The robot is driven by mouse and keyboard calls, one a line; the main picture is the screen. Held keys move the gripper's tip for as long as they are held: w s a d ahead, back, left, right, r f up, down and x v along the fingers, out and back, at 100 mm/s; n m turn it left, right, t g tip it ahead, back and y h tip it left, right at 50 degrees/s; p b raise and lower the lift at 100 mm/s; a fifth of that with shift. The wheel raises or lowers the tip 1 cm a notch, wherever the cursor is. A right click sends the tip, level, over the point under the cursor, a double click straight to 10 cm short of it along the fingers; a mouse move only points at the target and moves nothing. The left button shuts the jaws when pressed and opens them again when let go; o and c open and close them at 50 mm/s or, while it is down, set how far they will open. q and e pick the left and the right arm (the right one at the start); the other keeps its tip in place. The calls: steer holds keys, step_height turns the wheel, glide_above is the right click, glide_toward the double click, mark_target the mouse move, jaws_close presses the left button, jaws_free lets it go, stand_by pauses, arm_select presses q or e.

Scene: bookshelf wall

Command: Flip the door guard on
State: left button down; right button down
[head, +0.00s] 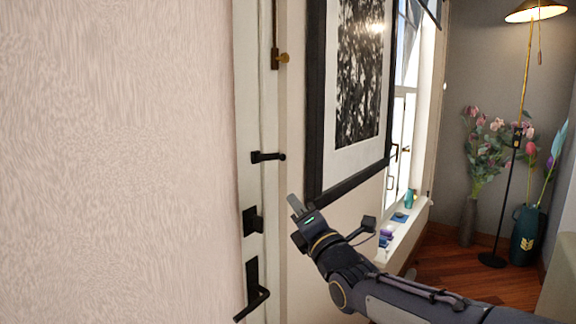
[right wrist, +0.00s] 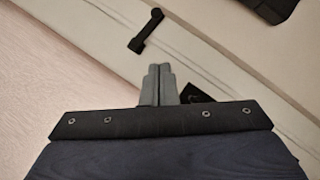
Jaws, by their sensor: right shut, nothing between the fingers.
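The door guard (head: 268,156) is a short black bar with a rounded knob at its end, mounted on the pale door edge and frame. It sticks out to the right in the head view. It also shows in the right wrist view (right wrist: 146,32), beyond my fingertips. My right gripper (head: 294,203) is below and to the right of the guard in the head view. Its fingers are together and empty, apart from the guard. My left gripper is not in view.
Below the guard are a black lock plate (head: 252,220) and a black door handle (head: 254,292). A brass fitting (head: 277,58) is higher up. A black-framed picture (head: 315,100) hangs close to the right. A windowsill (head: 405,225) holds small items.

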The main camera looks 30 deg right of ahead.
steer(key=p, duration=0.3)
glide_toward(282, 156)
steer(key=w+a+f, duration=0.2)
steer(key=w+a, duration=0.1)
steer(key=w, duration=0.1)
steer(key=shift+w+d+r+p, duration=0.65)
steer(key=shift+w+d+r, duration=0.25)
steer(key=shift+d+r, duration=0.3)
steer(key=shift+w+d+r, duration=0.1)
steer(key=shift+w+d, duration=0.15)
steer(key=shift+b, duration=0.3)
steer(key=n+b, duration=0.1)
steer(key=b, duration=0.1)
steer(key=y+b, duration=0.1)
steer(key=b, duration=0.1)
steer(key=shift+w+d+r+n+t, duration=0.1)
steer(key=shift+d+r+n+t, duration=0.2)
steer(key=shift+n, duration=0.1)
steer(key=shift+r, duration=0.15)
steer(key=shift+d+r, duration=0.1)
steer(key=shift+r, duration=0.2)
